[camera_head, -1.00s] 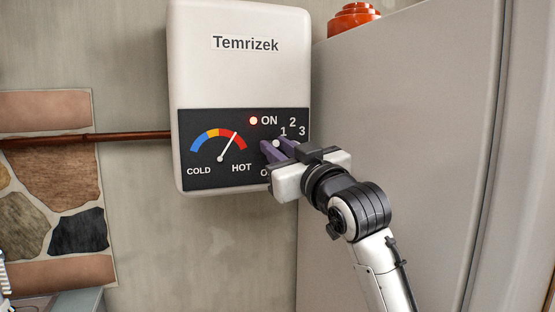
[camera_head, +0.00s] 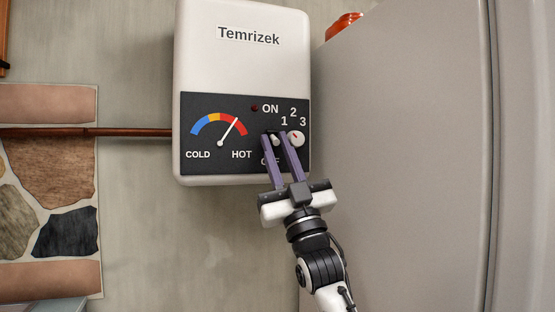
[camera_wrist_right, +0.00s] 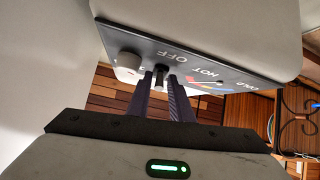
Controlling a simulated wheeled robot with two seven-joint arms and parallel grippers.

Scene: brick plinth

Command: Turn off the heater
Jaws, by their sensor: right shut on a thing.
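The white heater (camera_head: 245,70) marked "Temrizek" hangs on the wall in the head view. Its black panel has a gauge (camera_head: 219,130) with the needle in the red, near HOT. The indicator lamp (camera_head: 254,108) beside ON is dark. A small switch (camera_head: 275,141) sits above the OFF label, partly hidden by my fingers. My right gripper (camera_head: 276,134) reaches up from below with its purple fingers on either side of the switch, shut on it. The wrist view shows the switch (camera_wrist_right: 159,76) between the fingers. A round white knob (camera_head: 296,139) is just right of them. My left gripper is not in view.
A large grey cabinet-like surface (camera_head: 410,150) stands close on the right, with an orange object (camera_head: 343,24) on top. A brown pipe (camera_head: 110,132) runs to the heater from the left, past a stone wall panel (camera_head: 50,180). The wall below the heater is clear.

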